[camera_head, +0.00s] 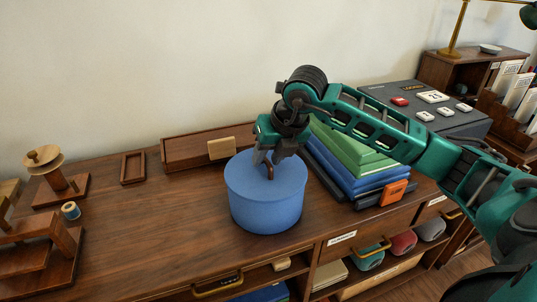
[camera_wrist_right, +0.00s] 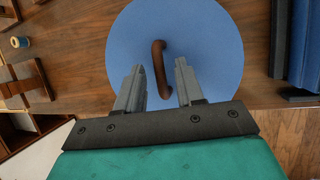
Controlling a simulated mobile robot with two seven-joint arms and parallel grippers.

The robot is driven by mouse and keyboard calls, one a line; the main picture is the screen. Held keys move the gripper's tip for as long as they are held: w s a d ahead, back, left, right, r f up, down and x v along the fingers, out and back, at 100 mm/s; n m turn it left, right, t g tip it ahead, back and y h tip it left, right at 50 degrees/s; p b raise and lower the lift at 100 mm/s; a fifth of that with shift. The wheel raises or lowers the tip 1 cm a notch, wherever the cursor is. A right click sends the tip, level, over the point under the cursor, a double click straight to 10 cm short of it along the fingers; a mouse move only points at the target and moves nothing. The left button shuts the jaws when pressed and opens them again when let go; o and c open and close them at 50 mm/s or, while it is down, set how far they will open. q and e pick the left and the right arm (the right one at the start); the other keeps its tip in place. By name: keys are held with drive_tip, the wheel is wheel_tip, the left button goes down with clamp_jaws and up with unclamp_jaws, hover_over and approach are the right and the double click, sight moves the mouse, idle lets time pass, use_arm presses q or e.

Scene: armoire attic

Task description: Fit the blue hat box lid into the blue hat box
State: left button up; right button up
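The blue hat box (camera_head: 266,212) stands on the wooden dresser top, a round blue drum. The blue lid (camera_head: 290,178) forms its top and lies roughly level; I cannot make out a seam between them. A brown curved handle (camera_head: 268,171) stands at the lid's middle. My right gripper (camera_head: 268,157) is above the lid, pointing down at the handle. In the right wrist view its two fingers (camera_wrist_right: 159,82) are apart, with the handle (camera_wrist_right: 159,66) between and just beyond their tips, touching neither visibly. My left gripper is not in view.
Green and blue books or boxes (camera_head: 355,160) lie close to the right of the hat box, under my right arm. A long wooden tray (camera_head: 190,152) with a tan block (camera_head: 221,148) is behind. A wooden stand and a thread spool (camera_head: 70,210) are left. The dresser top between is clear.

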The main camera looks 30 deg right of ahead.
drive_tip(key=shift+r, duration=0.45)
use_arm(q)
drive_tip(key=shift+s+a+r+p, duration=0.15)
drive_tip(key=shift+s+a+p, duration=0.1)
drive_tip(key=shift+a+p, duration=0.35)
use_arm(e)
drive_tip(key=v, duration=1.1)
drive_tip(key=shift+s+r, duration=0.2)
drive_tip(key=shift+s, duration=0.05)
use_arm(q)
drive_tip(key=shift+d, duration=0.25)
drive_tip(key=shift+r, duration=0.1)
